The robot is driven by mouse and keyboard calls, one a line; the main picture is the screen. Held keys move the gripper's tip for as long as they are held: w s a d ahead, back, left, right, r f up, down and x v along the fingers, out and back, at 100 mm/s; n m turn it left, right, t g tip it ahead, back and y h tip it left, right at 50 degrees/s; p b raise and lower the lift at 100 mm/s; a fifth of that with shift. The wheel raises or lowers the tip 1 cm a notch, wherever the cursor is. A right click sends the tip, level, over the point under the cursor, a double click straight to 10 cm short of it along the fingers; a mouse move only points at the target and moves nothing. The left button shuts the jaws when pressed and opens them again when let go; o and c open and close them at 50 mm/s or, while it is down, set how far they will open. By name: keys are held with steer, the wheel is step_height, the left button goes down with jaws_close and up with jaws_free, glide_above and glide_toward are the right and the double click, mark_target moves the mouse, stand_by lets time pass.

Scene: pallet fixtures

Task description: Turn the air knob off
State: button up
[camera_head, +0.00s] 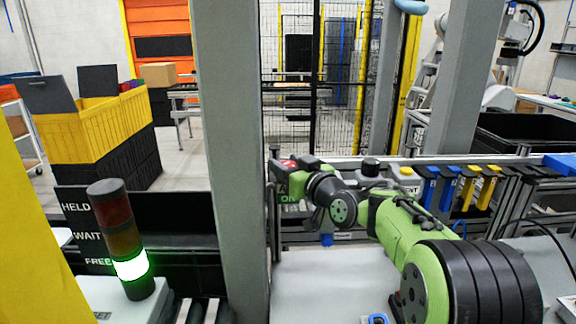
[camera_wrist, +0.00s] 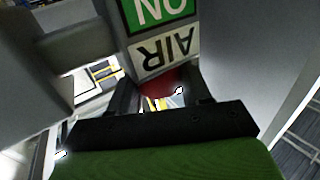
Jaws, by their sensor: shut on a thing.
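The air knob is a dark red part that shows in the wrist view (camera_wrist: 158,82), just beside the upside-down AIR label (camera_wrist: 162,53) and a green ON label (camera_wrist: 160,10). My gripper (camera_wrist: 157,98) has its dark fingers on either side of the knob and is shut on it. In the head view my gripper (camera_head: 286,172) is at the panel beside the grey post, with a bit of red at its tip. The AIR and ON labels there are partly hidden by my gripper, and the knob's exact angle cannot be told.
A tall grey post (camera_head: 230,120) stands just left of my gripper. A light stack (camera_head: 121,235) glows green beside the HELD, WAIT and FREE labels. Blue and yellow holders (camera_head: 460,187) line the rail at right. A yellow crate (camera_head: 95,125) stands at back left.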

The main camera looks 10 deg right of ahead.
steer(key=shift+h, duration=0.3)
steer(key=shift+a+f+m+t+h+b, duration=0.1)
steer(key=shift+m+t+h+b, duration=0.15)
steer(key=shift+m+h+b, duration=0.6)
steer(key=shift+a+m+t+h+b, duration=0.1)
steer(key=shift+m+t+h+b, duration=0.15)
steer(key=shift+m+h, duration=1.05)
steer(key=shift+d+m+h+b, duration=0.1)
steer(key=shift+m+h+b, duration=0.55)
steer(key=shift+h, duration=1.4)
steer(key=o, duration=1)
steer(key=shift+s, duration=0.1)
steer(key=s+a, duration=0.1)
steer(key=s, duration=0.4)
steer(key=s+a+b, duration=0.1)
steer(key=s, duration=0.4)
steer(key=s+a+b, duration=0.1)
steer(key=s, duration=0.4)
steer(key=shift+s, duration=0.15)
